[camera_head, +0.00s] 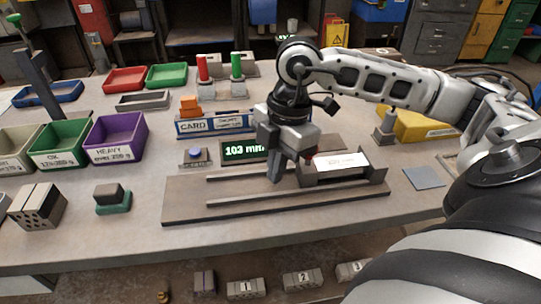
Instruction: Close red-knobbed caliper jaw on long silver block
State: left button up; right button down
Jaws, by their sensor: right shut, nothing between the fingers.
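The caliper (180,207) is a flat dark base with rails on the table, and its green display (240,150) begins with "103 mm". A long pale silver block (345,163) lies on its right part, between a dark jaw (309,175) on the left and a dark end piece (377,174) on the right. A bit of the red knob (312,154) shows, mostly hidden behind my right gripper. My right gripper (277,178) is shut and empty, pointing down just left of the jaw. Whether it touches the jaw is unclear. My left gripper is out of view.
Purple (113,134) and green (60,145) bins stand at left. A grey square plate (423,178) lies at right.

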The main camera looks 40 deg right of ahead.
jog(key=shift+r+p, duration=0.4)
jog(key=shift+r, duration=0.05)
pick_arm(q)
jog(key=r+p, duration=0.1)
jog(key=p, duration=0.2)
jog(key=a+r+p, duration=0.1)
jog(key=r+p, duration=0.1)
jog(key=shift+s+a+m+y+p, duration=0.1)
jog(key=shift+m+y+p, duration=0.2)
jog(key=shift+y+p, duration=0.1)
pick_arm(e)
jog(key=a+v, duration=0.1)
jog(key=v, duration=0.6)
jog(key=shift+a+r, duration=0.2)
jog(key=shift+a, duration=0.1)
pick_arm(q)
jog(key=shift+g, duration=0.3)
